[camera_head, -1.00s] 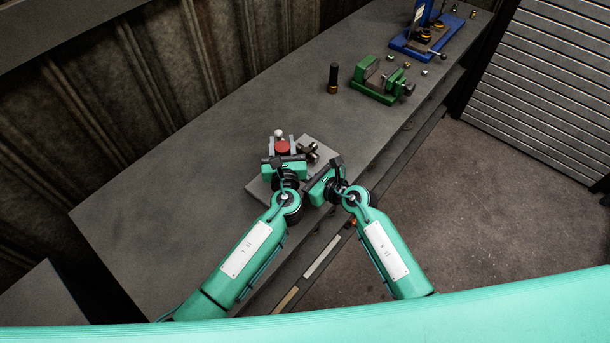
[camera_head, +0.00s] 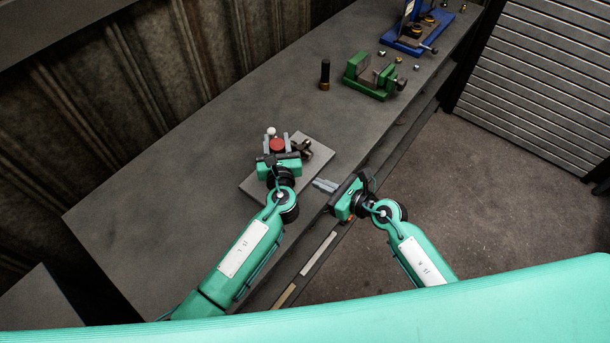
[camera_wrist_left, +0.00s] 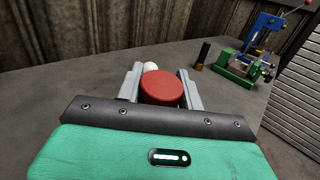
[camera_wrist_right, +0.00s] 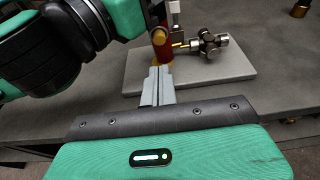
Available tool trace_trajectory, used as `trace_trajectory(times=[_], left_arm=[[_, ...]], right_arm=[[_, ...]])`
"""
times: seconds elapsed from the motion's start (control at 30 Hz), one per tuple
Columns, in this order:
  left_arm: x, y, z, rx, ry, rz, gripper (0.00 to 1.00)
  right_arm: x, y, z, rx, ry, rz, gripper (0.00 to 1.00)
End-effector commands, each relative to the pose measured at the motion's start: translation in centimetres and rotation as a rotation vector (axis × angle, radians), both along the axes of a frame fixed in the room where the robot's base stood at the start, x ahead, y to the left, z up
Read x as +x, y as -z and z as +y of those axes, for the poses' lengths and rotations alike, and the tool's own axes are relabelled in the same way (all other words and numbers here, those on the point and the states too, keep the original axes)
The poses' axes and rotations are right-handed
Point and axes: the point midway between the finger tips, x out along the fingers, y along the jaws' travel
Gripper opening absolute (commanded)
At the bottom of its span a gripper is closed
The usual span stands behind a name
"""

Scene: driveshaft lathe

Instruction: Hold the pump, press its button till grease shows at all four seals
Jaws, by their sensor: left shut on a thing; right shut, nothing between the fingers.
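The pump (camera_head: 278,145) has a round red top and is gripped between the grey fingers of my left gripper (camera_head: 276,143). In the left wrist view the red top (camera_wrist_left: 161,88) sits between both fingers, with a white ball (camera_wrist_left: 151,66) behind it. In the right wrist view the pump's red body (camera_wrist_right: 163,46) stands upright over a brass base. A metal cross joint (camera_wrist_right: 210,43) lies beside it, joined by a brass piece. Its seals are too small to show any grease clearly. My right gripper (camera_head: 326,185) is shut and empty, apart from the pump, near the bench's front edge.
A grey plate (camera_wrist_right: 220,70) lies under the joint on the dark bench (camera_head: 180,190). Further along stand a black cylinder (camera_head: 325,74), a green vise (camera_head: 370,77) and a blue press (camera_head: 412,40). Several small metal parts lie near the vise. The bench to the left is clear.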

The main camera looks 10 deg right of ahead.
Motion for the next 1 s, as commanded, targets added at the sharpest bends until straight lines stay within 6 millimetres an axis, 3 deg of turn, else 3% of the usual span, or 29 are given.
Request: trace_trajectory(times=[0.1, 0.3, 1.0], left_arm=[[0.0, 0.2, 0.0, 0.000, 0.000, 0.003, 0.06], [0.0, 0.2, 0.1, 0.001, -0.001, 0.003, 0.06], [0.0, 0.2, 0.1, 0.001, -0.002, 0.002, 0.06]], right_arm=[[-1.5, -0.5, -1.5, -0.002, 0.000, 0.001, 0.00], [-2.5, -0.9, -2.5, 0.001, 0.000, 0.001, 0.00], [-2.6, -1.0, -2.6, 0.000, 0.000, 0.001, 0.00]])
